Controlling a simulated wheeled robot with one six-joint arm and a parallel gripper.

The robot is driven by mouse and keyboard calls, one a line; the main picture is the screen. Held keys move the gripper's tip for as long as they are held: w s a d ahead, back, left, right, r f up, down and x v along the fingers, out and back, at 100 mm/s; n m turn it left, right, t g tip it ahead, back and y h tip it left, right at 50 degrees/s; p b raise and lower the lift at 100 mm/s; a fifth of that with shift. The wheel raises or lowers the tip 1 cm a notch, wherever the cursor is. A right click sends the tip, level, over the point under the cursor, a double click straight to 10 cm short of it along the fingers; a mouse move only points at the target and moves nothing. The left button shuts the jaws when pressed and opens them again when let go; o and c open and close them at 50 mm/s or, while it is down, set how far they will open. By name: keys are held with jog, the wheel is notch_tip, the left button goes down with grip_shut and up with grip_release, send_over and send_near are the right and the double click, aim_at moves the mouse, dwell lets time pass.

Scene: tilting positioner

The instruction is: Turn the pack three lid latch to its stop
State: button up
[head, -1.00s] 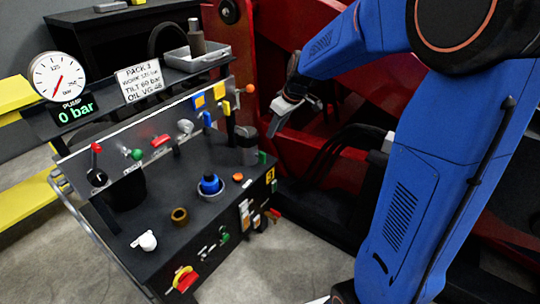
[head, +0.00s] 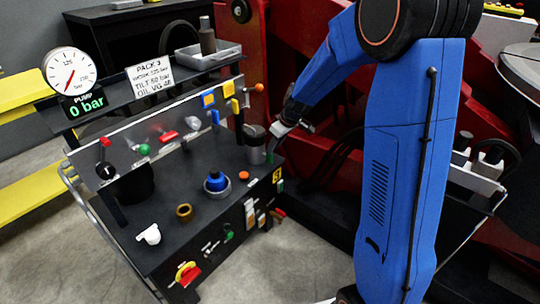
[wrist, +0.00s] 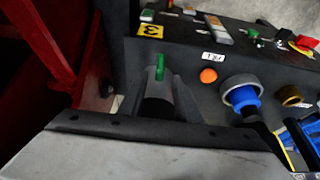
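The pack three console, marked by a white PACK 3 sign (head: 154,76), stands left of my arm in the head view. A dark grey cylinder (head: 254,143) stands at its right end. In the wrist view a small upright green tab (wrist: 160,67) shows at this dark cylinder (wrist: 158,103); it may be the lid latch, but I cannot tell for sure. My gripper (head: 277,143) is just right of the cylinder, close to it; contact cannot be told.
An orange button (wrist: 208,75), a blue knob (wrist: 244,98) and a brass ring (wrist: 290,95) stand near the cylinder. The pump gauge (head: 70,71) reads 0 bar. Red framework (head: 300,60) rises behind my gripper. Grey floor in front of the console is clear.

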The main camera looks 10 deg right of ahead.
aim_at(270, 163)
jog(key=x, duration=0.6)
jog(key=shift+f, duration=0.25)
grip_shut()
